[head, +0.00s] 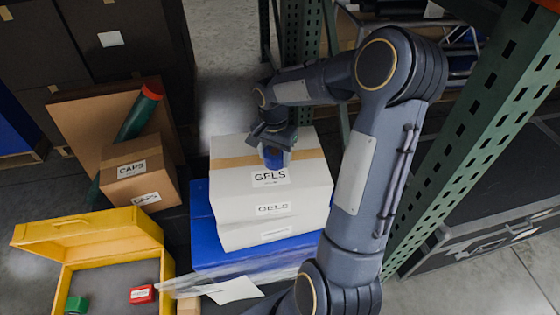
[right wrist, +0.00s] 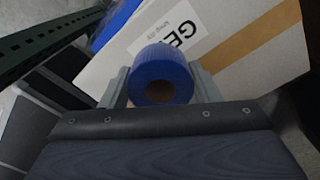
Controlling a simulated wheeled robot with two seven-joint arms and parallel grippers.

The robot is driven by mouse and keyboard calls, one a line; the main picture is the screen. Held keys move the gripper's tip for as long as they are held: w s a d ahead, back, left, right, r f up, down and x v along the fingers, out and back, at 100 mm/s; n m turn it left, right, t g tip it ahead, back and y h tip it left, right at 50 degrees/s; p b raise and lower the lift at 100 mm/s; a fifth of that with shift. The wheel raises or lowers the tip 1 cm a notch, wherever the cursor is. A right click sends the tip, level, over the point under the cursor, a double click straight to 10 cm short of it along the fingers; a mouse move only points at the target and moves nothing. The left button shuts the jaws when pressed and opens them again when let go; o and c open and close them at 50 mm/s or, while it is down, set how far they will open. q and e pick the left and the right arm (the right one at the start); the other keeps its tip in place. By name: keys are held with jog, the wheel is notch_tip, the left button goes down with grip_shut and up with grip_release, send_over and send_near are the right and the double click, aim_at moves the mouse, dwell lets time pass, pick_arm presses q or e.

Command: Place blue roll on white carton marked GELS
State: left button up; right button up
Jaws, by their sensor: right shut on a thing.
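My right gripper (head: 275,150) points down over the carton's top, near the label. It is shut on the blue roll (right wrist: 161,72), which sits between the two fingers with its brown core facing the wrist camera. In the head view the blue roll (head: 274,157) is partly hidden by the gripper. I cannot tell whether it touches the carton.
A yellow open case (head: 85,228) with a red box (head: 142,294) and a green box (head: 77,304) lies at lower left. A brown CAPS carton (head: 137,172) stands left of the white carton. A green rack post (head: 470,130) rises at right.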

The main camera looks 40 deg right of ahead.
aim_at(281, 172)
jog(key=d+f, duration=0.2)
jog(key=shift+w+d+f, duration=0.1)
jog(key=shift+f, duration=0.2)
jog(key=shift+d+f, duration=0.15)
jog(key=shift+f, duration=1.55)
jog(key=shift+f, duration=0.15)
jog(key=o, duration=1)
